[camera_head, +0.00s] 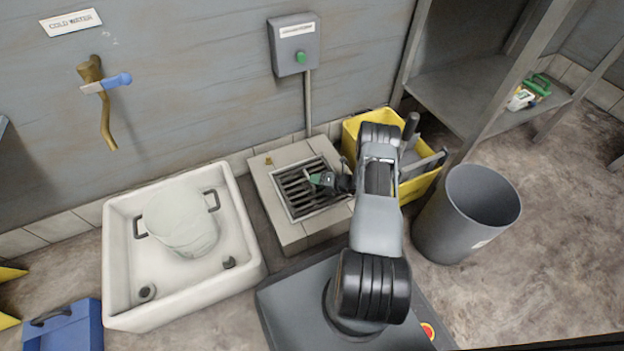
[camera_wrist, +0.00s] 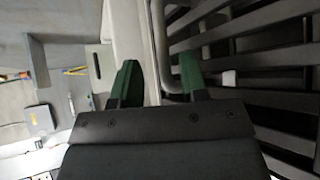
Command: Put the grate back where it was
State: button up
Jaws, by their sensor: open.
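The dark barred grate (camera_head: 300,200) lies in the square opening on top of the pale plinth (camera_head: 265,178); I cannot tell whether it sits fully flush. My gripper (camera_head: 322,180) is just over the right part of the grate, and my arm comes in from the right. In the wrist view the two green-tipped fingers of my gripper (camera_wrist: 160,75) are apart with nothing held between them.
A white basin (camera_head: 120,270) with a pale bucket (camera_head: 180,220) stands left of the plinth. A yellow bin (camera_head: 420,185) and a grey barrel (camera_head: 465,215) stand to the right. A grey box with a green button (camera_head: 294,45) hangs on the wall behind.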

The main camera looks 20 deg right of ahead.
jog(key=p+v, duration=0.2)
jog(key=v, duration=0.6)
jog(key=shift+d+r, duration=0.1)
jog(key=shift+r, duration=0.4)
jog(key=a+r+n+g, duration=0.4)
jog(key=a+r+n, duration=0.2)
jog(key=r+n, duration=0.4)
jog(key=a+r+n+g, duration=0.4)
jog(key=a+r+n, duration=0.2)
jog(key=r+n, duration=0.4)
jog(key=s+a+r+n+h, duration=0.3)
jog(key=s+r+n+h, duration=0.1)
jog(key=s+r+n, duration=0.4)
jog(key=s+a+r+n+h, duration=0.3)
jog(key=s+r+n, duration=0.5)
jog(key=n, duration=0.5)
jog(key=shift+s+a+r+h, duration=0.2)
jog(key=shift+s+r+h, duration=0.05)
jog(key=shift+r+h, duration=0.4)
jog(key=shift+p, duration=0.3)
